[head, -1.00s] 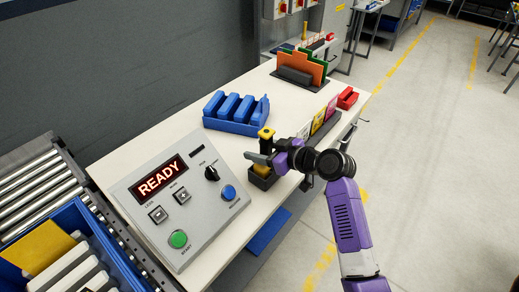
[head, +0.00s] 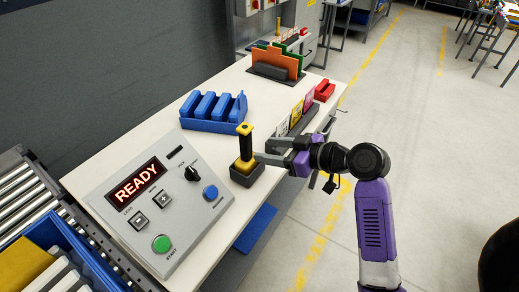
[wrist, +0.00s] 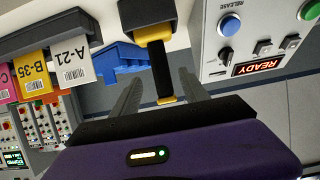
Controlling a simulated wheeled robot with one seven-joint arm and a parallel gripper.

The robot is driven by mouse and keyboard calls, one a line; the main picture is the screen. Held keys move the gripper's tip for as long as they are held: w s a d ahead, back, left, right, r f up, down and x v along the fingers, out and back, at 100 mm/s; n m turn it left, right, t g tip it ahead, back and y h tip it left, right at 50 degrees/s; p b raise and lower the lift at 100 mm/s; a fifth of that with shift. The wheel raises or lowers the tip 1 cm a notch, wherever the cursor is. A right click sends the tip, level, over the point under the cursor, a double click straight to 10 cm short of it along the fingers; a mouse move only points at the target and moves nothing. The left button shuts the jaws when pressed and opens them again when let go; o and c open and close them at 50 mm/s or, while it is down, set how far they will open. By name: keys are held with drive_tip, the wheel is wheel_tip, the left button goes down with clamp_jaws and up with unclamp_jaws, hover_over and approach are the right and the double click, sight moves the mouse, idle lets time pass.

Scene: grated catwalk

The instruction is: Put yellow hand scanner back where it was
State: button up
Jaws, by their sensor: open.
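The yellow hand scanner (head: 245,148) has a black grip and stands upright in a small dark holder (head: 247,175) on the white table, beside the control panel. In the wrist view the scanner (wrist: 159,72) lies between my two fingers, with its base in the holder (wrist: 146,13). My gripper (head: 262,158) is open, just to the right of the scanner in the head view. A finger stands on each side of the grip in the wrist view (wrist: 158,95), with gaps showing. The bottom of the scanner is hidden inside the holder.
The control panel (head: 158,205) reading READY is left of the holder. A blue rack (head: 213,112) stands behind, and a row of tags (head: 297,113) and a red box (head: 324,90) stand along the right edge. A roller conveyor (head: 30,200) is at the left.

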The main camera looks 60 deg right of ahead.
drive_tip(key=s+a+f+m+g+h, duration=0.1)
drive_tip(key=s+a+f+m+h, duration=0.2)
drive_tip(key=s+a+f, duration=0.7)
drive_tip(key=s+a+r+n+t+y, duration=0.2)
drive_tip(key=s+a+r, duration=0.6)
drive_tip(key=s+a, duration=0.4)
drive_tip(key=shift+s+a+n+y, duration=0.3)
drive_tip(key=shift+s+a, duration=0.1)
drive_tip(key=shift+a, duration=0.1)
